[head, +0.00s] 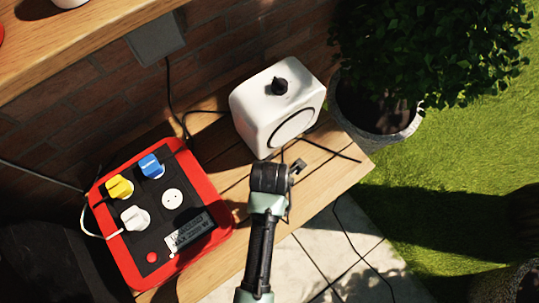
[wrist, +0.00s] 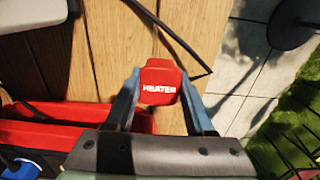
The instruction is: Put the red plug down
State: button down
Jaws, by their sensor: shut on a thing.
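The red plug (wrist: 158,82), lettered "HEATER", sits between the two fingers of my gripper (wrist: 160,95) in the wrist view. The gripper is shut on it, over the wooden table planks (wrist: 60,62). I cannot tell whether the plug touches the wood. In the head view my gripper (head: 297,166) is right of the red power strip (head: 222,228) and in front of the white box; the red plug is hidden there by my arm. The strip holds a yellow plug (head: 119,187), a blue plug (head: 151,166) and a white plug (head: 134,217). One round socket (head: 172,199) is empty.
The white box (head: 277,105) with a black knob stands at the table's back. Dark cables (head: 172,95) run across the planks. A potted bush (head: 432,50) stands beyond the right end. Bare planks (head: 335,170) lie right of my gripper. A wooden shelf (head: 90,48) is upper left.

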jog(key=shift+f, duration=1.15)
jog(key=shift+f, duration=0.1)
jog(key=shift+f, duration=0.5)
jog(key=shift+c, duration=1.3)
grip_release()
notch_tip(320, 180, up, 13)
jog(key=shift+r+p, duration=0.15)
jog(key=shift+p, duration=0.4)
